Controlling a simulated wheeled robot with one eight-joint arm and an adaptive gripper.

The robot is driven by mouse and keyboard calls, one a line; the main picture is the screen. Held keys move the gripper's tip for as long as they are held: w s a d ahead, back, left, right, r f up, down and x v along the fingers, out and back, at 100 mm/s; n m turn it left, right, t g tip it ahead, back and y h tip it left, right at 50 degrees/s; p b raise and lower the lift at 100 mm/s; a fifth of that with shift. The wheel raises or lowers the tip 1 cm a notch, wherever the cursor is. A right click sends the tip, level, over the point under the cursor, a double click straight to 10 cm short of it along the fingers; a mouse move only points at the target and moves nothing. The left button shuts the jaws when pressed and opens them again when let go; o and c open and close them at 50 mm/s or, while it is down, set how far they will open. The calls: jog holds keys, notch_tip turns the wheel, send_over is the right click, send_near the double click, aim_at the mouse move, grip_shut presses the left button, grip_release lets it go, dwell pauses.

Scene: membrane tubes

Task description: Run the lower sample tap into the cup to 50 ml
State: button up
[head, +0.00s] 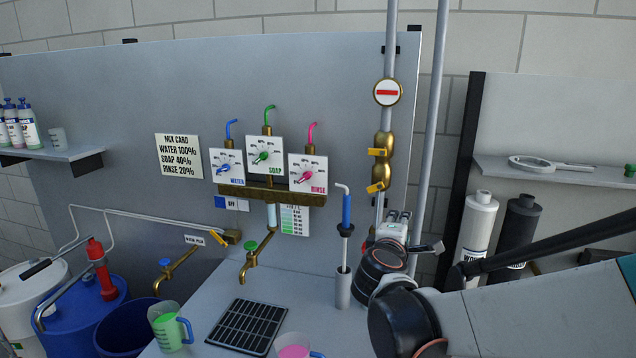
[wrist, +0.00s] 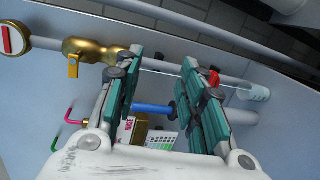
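In the wrist view, a small tap with a red handle (wrist: 213,77) is on the grey vertical pipe, just beyond the right finger. A clear cup (wrist: 256,93) with a pale blue end is beside its outlet; its fill level cannot be read. In the head view, a bit of red (head: 367,246) shows beside my gripper (head: 398,217), and the cup is hidden there. My gripper (wrist: 160,70) is open, with nothing held between its teal-padded fingers. Higher on the pipe are brass valves (head: 383,145) with yellow levers.
A blue-handled plunger (head: 347,211) in a grey holder stands just left of my gripper. A green-filled jug (head: 168,328) and a pink-filled jug (head: 293,347) stand beside a black drain grate (head: 247,327). Another small cup (head: 57,139) is on the left shelf.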

aim_at(369, 191)
jog(key=w+a+r+n+t+y+p, duration=0.1)
jog(key=w+a+n+t+p, duration=0.15)
jog(key=w+a+n, duration=0.4)
jog(key=x, duration=0.4)
jog(key=b+x, duration=0.1)
jog(key=x, duration=0.8)
jog(key=shift+w+a+r, duration=0.2)
jog(key=shift+w+a, duration=0.05)
jog(key=shift+w, duration=0.05)
jog(key=shift+c, duration=0.6)
grip_shut()
